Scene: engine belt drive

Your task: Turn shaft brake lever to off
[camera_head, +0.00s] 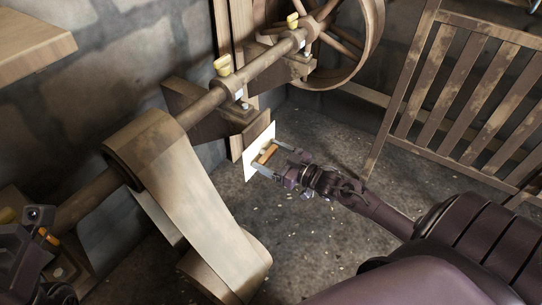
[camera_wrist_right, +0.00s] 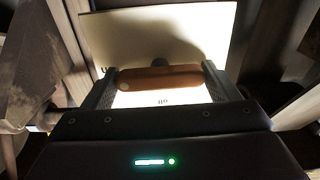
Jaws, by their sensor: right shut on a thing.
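The shaft brake lever (camera_head: 265,153) has a short orange-brown wooden handle in front of a white plate (camera_head: 252,172) below the shaft bearing. In the right wrist view the lever handle (camera_wrist_right: 160,78) lies crosswise between the fingers of my right gripper (camera_wrist_right: 160,85), which is shut on it. The white plate (camera_wrist_right: 130,32) is close behind, with a small dark marking below the handle that looks like "off" upside down. The lever's pivot is mostly hidden by the handle. Parts of my left arm (camera_head: 40,240) show at the lower left; its fingers are not clear.
A long shaft (camera_head: 195,110) with yellow-topped fittings runs above the plate to a spoked wheel (camera_head: 345,50). A broad belt (camera_head: 195,200) hangs left of my right gripper. A wooden slatted rack (camera_head: 465,85) stands at the right. The floor between is open.

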